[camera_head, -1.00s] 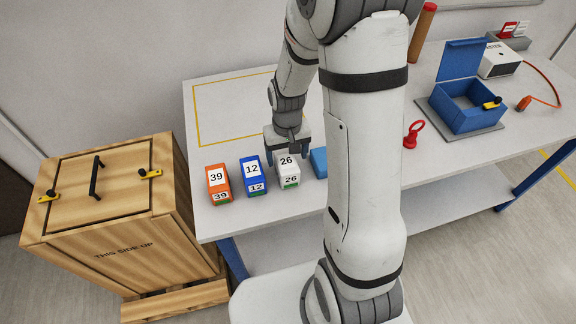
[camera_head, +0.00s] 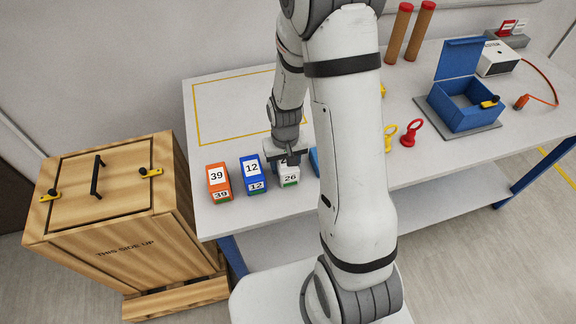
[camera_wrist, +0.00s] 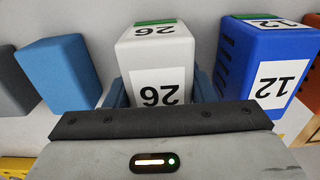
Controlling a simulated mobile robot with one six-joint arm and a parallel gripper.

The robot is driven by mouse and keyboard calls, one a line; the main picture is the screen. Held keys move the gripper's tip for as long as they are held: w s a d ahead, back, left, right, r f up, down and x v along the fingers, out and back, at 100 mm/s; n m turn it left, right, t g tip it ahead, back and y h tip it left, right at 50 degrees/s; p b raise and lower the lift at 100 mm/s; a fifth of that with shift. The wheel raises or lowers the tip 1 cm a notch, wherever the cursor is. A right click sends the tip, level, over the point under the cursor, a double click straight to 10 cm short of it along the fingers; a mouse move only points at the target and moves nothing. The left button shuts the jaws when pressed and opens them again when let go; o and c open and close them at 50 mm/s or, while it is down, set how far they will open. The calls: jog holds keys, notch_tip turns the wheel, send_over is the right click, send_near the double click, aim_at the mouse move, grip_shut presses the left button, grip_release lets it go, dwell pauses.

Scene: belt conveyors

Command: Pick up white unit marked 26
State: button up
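The white unit marked 26 (camera_head: 291,172) stands on the table, third from the left in the row, with a green patch at its lower front. My gripper (camera_head: 283,158) is over its rear part and hides some of the top label. In the wrist view the white unit (camera_wrist: 157,52) is between my two blue fingers, one beside each side. The fingers look spread around it; any contact is hidden by the gripper body.
The blue unit marked 12 (camera_head: 253,168) is close on the left, then the orange unit marked 39 (camera_head: 218,177). A plain blue block (camera_wrist: 60,72) is on the other side. The wooden crate (camera_head: 120,215) stands left of the table. A yellow-outlined area (camera_head: 235,105) behind is bare.

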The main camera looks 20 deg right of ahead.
jog(key=c, duration=0.6)
